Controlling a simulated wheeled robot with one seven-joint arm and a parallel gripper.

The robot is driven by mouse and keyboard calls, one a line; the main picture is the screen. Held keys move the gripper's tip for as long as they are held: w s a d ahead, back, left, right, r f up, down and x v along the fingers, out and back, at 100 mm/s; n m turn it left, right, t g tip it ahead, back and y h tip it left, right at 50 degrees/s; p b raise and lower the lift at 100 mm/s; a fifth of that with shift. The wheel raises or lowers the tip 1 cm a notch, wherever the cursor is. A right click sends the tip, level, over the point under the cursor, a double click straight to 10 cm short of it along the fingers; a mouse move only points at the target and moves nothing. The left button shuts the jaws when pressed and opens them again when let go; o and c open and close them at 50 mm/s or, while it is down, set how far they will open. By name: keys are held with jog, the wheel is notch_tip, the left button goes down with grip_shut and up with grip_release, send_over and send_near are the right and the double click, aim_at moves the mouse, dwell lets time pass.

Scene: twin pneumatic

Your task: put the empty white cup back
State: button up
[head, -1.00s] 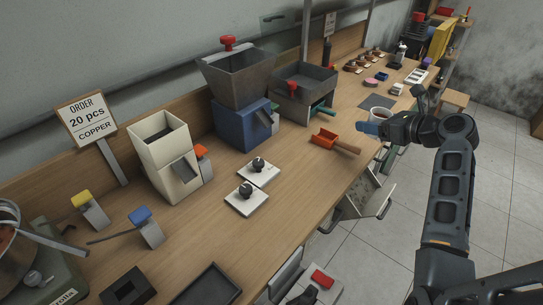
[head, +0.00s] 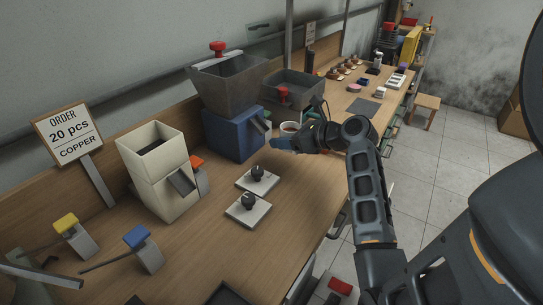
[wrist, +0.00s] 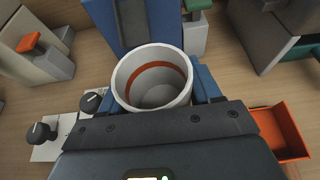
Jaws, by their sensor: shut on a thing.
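The white cup (head: 289,127) is held upright in my gripper (head: 283,143), above the bench beside the blue base of the hopper machine. It also shows in the wrist view (wrist: 158,92), seen from above between blue fingers. Its inside looks empty, with an orange-brown band around the wall. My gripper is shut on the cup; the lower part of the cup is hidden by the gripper.
The blue machine (head: 231,137) with its grey hopper stands close behind the cup. Two white plates with black knobs (head: 248,209) lie nearer. A cream dispenser (head: 156,172) stands left.

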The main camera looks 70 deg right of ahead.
aim_at(274, 163)
jog(key=w, duration=0.1)
jog(key=w+a+f, duration=0.1)
jog(key=w+f, duration=0.1)
jog(key=shift+a+f, duration=0.1)
jog(key=shift+a, duration=0.15)
jog(key=shift+f, duration=1.95)
jog(key=o, duration=0.9)
jog(key=shift+f, duration=0.1)
jog(key=shift+c, duration=0.2)
jog(key=shift+s, duration=0.1)
jog(key=v, duration=1.2)
